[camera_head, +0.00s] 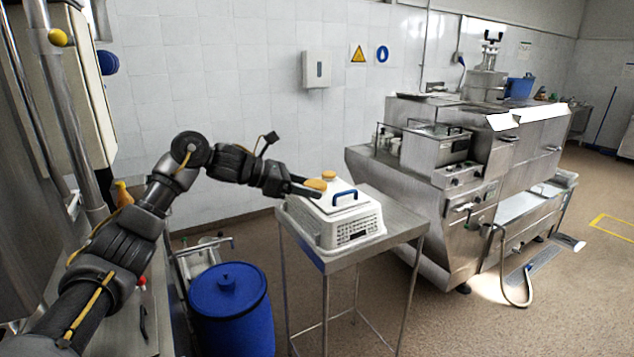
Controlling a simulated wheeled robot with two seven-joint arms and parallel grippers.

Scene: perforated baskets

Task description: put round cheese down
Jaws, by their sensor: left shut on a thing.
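My left gripper (304,188) reaches in from the left and is shut on a round yellow cheese (317,184) at its fingertips. The cheese appears over the white lid (338,207) of a white perforated basket (358,236). I cannot tell whether the held cheese touches the lid. A second yellow-orange round piece (328,174) shows just behind it, near the lid's far edge. My right gripper is out of view.
The basket stands on a small metal table (398,222) with bare top at its right and back. A blue lidded barrel (230,305) stands left of the table. A large steel machine (450,180) stands close on the right. A tiled wall is behind.

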